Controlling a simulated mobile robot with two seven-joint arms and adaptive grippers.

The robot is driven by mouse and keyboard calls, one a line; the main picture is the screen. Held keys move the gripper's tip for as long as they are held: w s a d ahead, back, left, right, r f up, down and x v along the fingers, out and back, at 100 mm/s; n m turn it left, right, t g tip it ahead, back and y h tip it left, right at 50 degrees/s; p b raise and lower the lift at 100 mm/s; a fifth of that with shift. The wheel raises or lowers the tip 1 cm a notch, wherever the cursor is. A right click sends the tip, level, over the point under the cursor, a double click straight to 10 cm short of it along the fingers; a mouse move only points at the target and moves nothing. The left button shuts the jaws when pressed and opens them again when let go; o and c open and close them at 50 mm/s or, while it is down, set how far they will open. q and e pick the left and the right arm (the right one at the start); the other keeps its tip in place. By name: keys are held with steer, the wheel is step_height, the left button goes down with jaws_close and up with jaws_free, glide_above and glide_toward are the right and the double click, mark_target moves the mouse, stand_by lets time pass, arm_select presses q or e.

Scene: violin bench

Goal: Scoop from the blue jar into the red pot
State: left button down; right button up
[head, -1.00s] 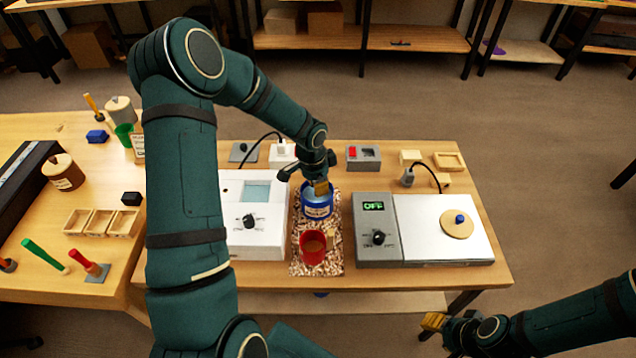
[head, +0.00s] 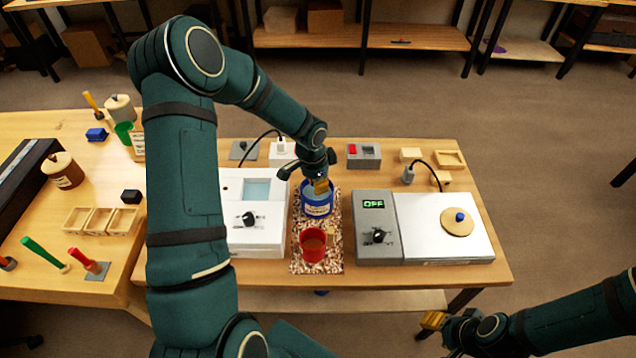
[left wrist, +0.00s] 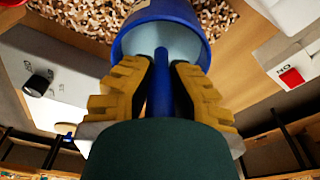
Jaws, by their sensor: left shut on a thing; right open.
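The blue jar (head: 317,203) stands upright on the speckled mat between the two white devices. The red pot (head: 312,245) stands on the same mat, nearer to me, with brownish contents. My left gripper (head: 321,185) is over the jar's mouth, pointing down. In the left wrist view its yellow fingers (left wrist: 163,85) are shut on a blue handle (left wrist: 162,95), which reaches into the blue jar (left wrist: 190,15). The handle's lower end is hidden in the jar. My right gripper (head: 432,321) is open and empty, in front of the table's right part.
A white device (head: 262,240) with a knob stands left of the mat (head: 300,268). A white plate device (head: 415,245) with an "OFF" display stands to the right. Handled tools and jars stand on the left table.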

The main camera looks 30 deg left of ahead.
arm_select(q)
steer(key=shift+r+p, duration=1.05)
steer(key=shift+r, duration=0.5)
step_height(320, 180, up, 11)
steer(key=p, duration=0.7)
steer(key=shift+f, duration=0.2)
steer(key=shift+f, duration=0.1)
